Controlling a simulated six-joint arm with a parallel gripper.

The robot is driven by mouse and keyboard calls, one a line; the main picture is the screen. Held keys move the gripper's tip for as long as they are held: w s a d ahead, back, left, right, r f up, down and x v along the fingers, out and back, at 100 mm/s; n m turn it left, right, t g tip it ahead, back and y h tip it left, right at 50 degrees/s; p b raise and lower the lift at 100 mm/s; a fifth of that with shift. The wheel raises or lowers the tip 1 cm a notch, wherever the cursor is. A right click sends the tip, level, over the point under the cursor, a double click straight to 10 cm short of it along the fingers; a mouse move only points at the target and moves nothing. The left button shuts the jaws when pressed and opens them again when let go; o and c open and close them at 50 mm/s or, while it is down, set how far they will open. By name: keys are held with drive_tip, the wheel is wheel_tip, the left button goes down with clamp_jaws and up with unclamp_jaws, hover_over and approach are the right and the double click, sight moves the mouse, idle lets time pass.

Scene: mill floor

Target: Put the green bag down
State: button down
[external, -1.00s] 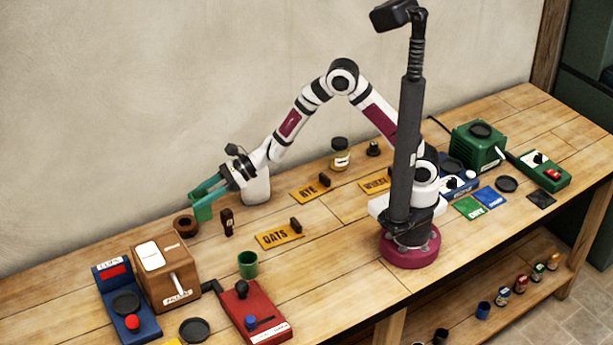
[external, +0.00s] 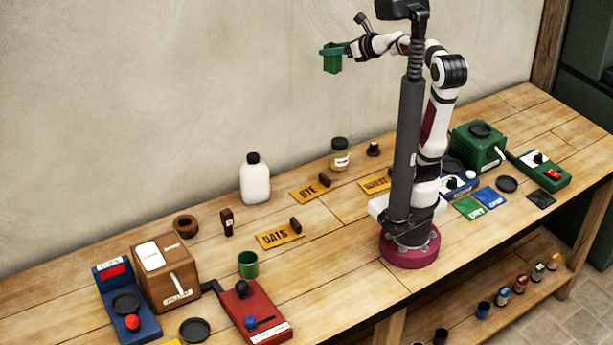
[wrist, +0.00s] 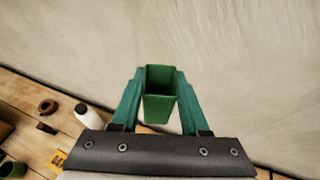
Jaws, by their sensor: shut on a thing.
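The green bag (external: 333,63) is a small, open-topped, box-shaped thing, held upright high above the back of the bench. My gripper (external: 334,51) is shut on it, with one finger on each side. In the wrist view the green bag (wrist: 160,95) sits between the two teal fingers of my gripper (wrist: 159,88), and its open top shows. I cannot see anything inside it. Nothing touches the bag from below.
A white bottle (external: 255,180), a jar (external: 340,154) and the OATS (external: 279,237), RYE (external: 310,190) and WHEAT (external: 375,185) plates stand or lie on the bench (external: 340,260). A brown mill (external: 166,275) and green cup (external: 248,264) are at left. The bench's front middle is clear.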

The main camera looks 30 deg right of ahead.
drive_tip(key=w+a+f+n+g+y, duration=0.15)
drive_tip(key=a+f, duration=0.25)
drive_tip(key=a, duration=0.6)
drive_tip(key=w+a+f+n+g+y, duration=0.15)
drive_tip(key=a+f, duration=0.25)
drive_tip(key=a, duration=0.5)
drive_tip(key=w+a+f+n+y, duration=0.1)
drive_tip(key=a+f+n+y, duration=0.2)
drive_tip(key=a, duration=0.7)
drive_tip(key=s+a+f, duration=0.1)
drive_tip(key=a+f, duration=0.1)
drive_tip(key=f, duration=0.5)
drive_tip(key=s+a+f, duration=0.1)
drive_tip(key=a+f, duration=0.2)
drive_tip(key=f, duration=0.5)
drive_tip(key=s+a+f, duration=0.1)
drive_tip(key=a+f, duration=0.2)
drive_tip(key=f, duration=0.4)
drive_tip(key=shift+f, duration=0.3)
drive_tip(key=shift+f, duration=0.3)
drive_tip(key=shift+f, duration=0.25)
drive_tip(key=c, duration=0.7)
unclamp_jaws()
